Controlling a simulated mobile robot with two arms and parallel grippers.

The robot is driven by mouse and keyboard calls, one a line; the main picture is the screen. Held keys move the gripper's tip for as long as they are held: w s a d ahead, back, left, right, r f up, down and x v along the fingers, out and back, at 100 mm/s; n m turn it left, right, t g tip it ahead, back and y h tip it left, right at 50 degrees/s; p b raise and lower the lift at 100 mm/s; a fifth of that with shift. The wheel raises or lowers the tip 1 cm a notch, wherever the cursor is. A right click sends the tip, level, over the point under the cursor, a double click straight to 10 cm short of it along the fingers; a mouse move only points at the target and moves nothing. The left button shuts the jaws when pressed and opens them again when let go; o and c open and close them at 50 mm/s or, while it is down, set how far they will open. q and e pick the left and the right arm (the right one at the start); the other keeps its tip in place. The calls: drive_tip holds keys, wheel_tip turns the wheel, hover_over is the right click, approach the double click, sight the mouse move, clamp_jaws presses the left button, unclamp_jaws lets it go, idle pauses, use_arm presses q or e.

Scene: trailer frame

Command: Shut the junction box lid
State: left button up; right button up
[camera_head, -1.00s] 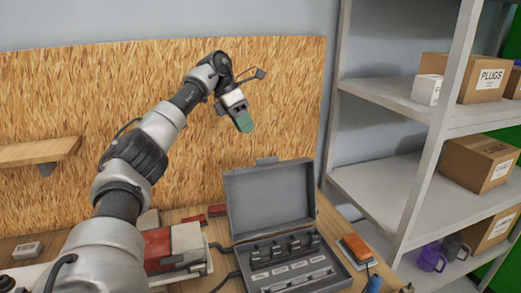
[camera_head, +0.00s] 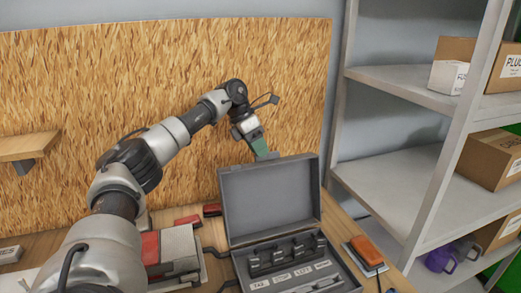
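The grey junction box (camera_head: 350,281) sits on the wooden bench at the bottom centre. Its lid (camera_head: 270,199) stands open, raised upright at the back edge. Inside the box are several dark terminal blocks with white labels. My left gripper (camera_head: 262,152), with green fingers, points down just behind the lid's top edge. The lid hides the fingertips, so I cannot tell whether they touch it or whether they are open or shut. My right gripper is not in view.
An orange-red device (camera_head: 367,251) lies right of the box. Red and grey items (camera_head: 170,248) lie left of it. A grey shelf rack (camera_head: 408,166) with cardboard boxes (camera_head: 490,158) and a purple mug (camera_head: 440,260) stands at the right. A chipboard panel (camera_head: 150,70) rises behind the bench.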

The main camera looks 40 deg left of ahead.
use_arm(q)
drive_tip(key=shift+w+d+f, duration=0.1)
drive_tip(key=shift+d+f, duration=0.2)
drive_tip(key=shift+f, duration=0.25)
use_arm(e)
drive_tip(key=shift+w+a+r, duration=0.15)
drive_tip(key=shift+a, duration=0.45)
use_arm(q)
clamp_jaws()
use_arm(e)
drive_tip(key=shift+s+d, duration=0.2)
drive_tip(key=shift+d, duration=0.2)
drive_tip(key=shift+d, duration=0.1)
